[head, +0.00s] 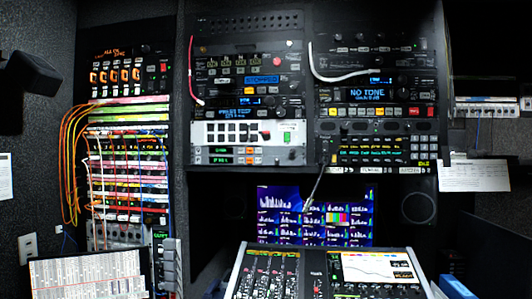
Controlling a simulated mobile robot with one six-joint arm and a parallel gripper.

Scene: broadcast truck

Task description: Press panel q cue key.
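Several rack panels with keys face me, and I cannot read which one is panel q. A dark panel with lit orange and green keys and a keypad (379,148) sits low in the right rack. A white-faced panel with black square keys (247,133) sits in the middle rack. A cue key cannot be made out on any of them at this size. My gripper is not in view.
A mixing console (315,272) stands in front at the bottom, with a thin gooseneck (318,184) rising behind it. A multi-image monitor (315,214) sits under the racks. Orange cables (68,150) loop beside the left patch rack. A printed sheet (87,277) is at lower left.

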